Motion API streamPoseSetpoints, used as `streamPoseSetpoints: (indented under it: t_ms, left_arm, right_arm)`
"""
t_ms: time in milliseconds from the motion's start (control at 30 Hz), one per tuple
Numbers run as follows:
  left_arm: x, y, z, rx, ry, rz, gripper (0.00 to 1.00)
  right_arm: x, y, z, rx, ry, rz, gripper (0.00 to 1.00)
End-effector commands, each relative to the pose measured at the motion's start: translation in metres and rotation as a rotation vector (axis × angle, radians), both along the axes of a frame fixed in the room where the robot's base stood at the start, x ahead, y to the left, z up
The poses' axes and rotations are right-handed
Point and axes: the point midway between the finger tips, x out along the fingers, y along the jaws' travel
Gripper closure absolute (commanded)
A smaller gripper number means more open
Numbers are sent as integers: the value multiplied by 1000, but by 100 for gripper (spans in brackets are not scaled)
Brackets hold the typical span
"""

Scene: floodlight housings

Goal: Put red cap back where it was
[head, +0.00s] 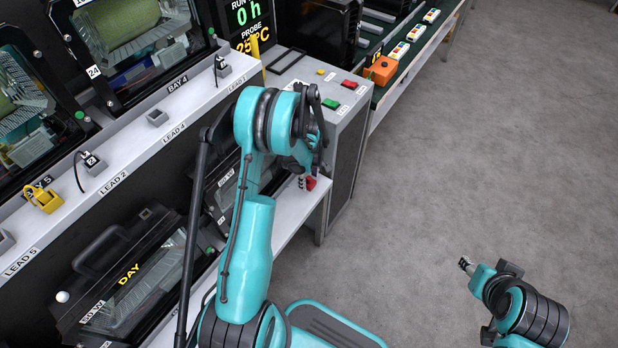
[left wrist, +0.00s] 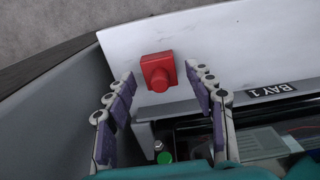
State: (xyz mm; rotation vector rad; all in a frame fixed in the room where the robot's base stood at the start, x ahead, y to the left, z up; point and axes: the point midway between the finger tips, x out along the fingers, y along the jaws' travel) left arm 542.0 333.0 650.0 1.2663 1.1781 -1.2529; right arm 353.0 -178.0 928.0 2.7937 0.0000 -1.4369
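The red cap (left wrist: 158,73) is a small red block with a raised round top on a white surface in the left wrist view. In the head view a small red thing (head: 310,183), seemingly the same cap, shows at the shelf end below my left gripper (head: 314,150). In the left wrist view my left gripper (left wrist: 160,80) is open, its purple-padded fingers on either side of the cap with a gap on both sides.
A label BAY 1 (left wrist: 272,90) and a green button (left wrist: 165,156) are close to the cap. A grey cabinet (head: 345,120) with green and red buttons stands beside it. Housings (head: 130,275) line the left shelves. The floor at right is clear.

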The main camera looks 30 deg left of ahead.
Motion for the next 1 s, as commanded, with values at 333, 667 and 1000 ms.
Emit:
streamPoseSetpoints:
  t_ms: [333,667,1000]
  left_arm:
    - [0,0,29,0,0,0,46]
    - [-1,-1,104,0,0,0,46]
    - [-3,-6,145,4,-14,-38,46]
  right_arm:
    - [0,0,8,0,0,0,60]
    - [0,0,38,0,0,0,60]
    - [0,0,47,0,0,0,60]
